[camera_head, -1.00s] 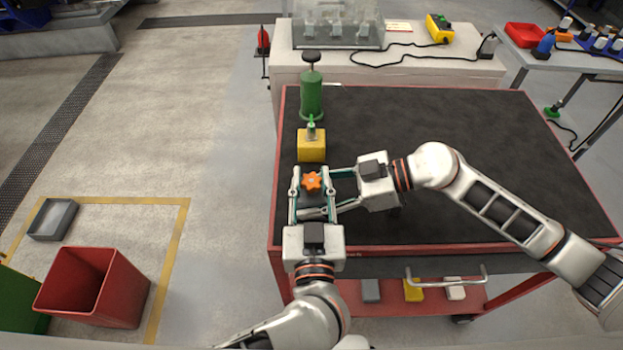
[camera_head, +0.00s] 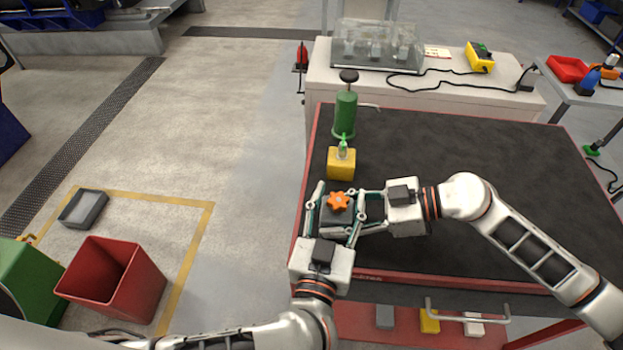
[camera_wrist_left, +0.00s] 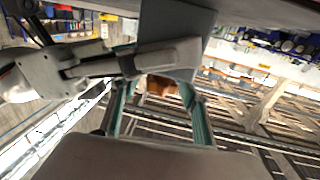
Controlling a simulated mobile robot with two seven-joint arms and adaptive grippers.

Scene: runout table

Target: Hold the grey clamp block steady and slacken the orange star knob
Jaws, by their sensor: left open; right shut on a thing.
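The grey clamp block (camera_head: 338,218) sits near the left edge of the dark-topped table. The orange star knob (camera_head: 338,202) is on top of it and also shows between the fingers in the left wrist view (camera_wrist_left: 163,86). My right gripper (camera_head: 331,216) comes in from the right and is shut on the clamp block. My left gripper (camera_head: 339,189) comes from the front and is open, its fingers on either side of the knob with gaps visible. Part of the block is hidden by the fingers.
A yellow block (camera_head: 341,164) with a green-topped fitting stands just behind the clamp block. A green cylinder (camera_head: 345,113) with a black knob stands farther back. A red bin (camera_head: 112,283) stands on the floor at left.

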